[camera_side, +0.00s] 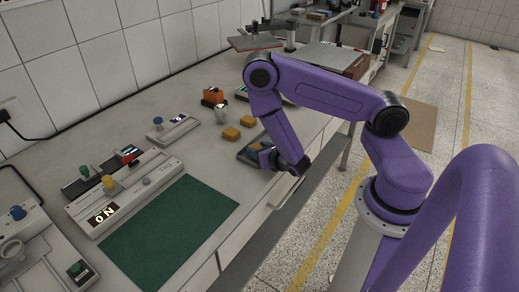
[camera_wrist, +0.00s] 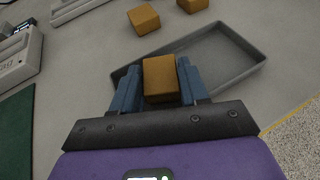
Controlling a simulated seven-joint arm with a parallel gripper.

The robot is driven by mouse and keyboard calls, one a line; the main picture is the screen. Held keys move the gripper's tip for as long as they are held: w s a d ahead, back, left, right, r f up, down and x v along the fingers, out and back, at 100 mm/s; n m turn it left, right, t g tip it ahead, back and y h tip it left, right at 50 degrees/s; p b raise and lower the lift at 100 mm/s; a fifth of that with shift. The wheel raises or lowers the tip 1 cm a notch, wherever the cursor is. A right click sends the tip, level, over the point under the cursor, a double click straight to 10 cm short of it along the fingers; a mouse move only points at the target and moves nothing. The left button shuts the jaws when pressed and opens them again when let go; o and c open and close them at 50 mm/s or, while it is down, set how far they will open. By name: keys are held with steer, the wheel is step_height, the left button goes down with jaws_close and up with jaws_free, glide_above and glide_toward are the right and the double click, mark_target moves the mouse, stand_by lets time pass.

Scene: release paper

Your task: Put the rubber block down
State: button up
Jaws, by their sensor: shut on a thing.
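My gripper (camera_wrist: 159,88) is shut on an orange-tan rubber block (camera_wrist: 161,78) in the wrist view, with one blue-grey finger on each side of it. In the side view my gripper (camera_side: 268,158) is low over a dark grey tray (camera_side: 247,154) near the table's front edge, and the held block is hard to make out there. The tray also shows in the wrist view (camera_wrist: 247,52), behind and right of the block, and looks empty where visible. Whether the block touches the tray floor, I cannot tell.
Two more orange-tan blocks, one nearer (camera_side: 230,133) and one farther (camera_side: 248,121), lie on the table beyond the tray. A green mat (camera_side: 168,232) and several grey devices with coloured knobs (camera_side: 124,190) stand to the left. An orange-red object (camera_side: 212,97) sits farther back.

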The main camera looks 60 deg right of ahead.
steer(key=o, duration=0.8)
steer(key=shift+f, duration=0.1)
steer(key=shift+r, duration=0.2)
steer(key=shift+v, duration=3.7)
steer(key=s+d+r+m+g+h, duration=0.2)
steer(key=s+r+m+g+h, duration=0.25)
steer(key=r+m, duration=0.6)
steer(key=s+a+r+m+g+y, duration=0.1)
steer(key=s+a+m+g+y, duration=0.1)
steer(key=s+a+y, duration=0.1)
steer(key=s+a+r+m+g+y, duration=0.2)
steer(key=s+a+m+g+y, duration=0.1)
steer(key=s+a, duration=0.2)
steer(key=s+a+r+m+g+y, duration=0.2)
steer(key=s+a+m+g+y, duration=0.1)
steer(key=s+a+y, duration=0.1)
steer(key=shift+s+a+r+m, duration=0.2)
steer(key=shift+s+a+m, duration=0.1)
steer(key=shift+s, duration=0.3)
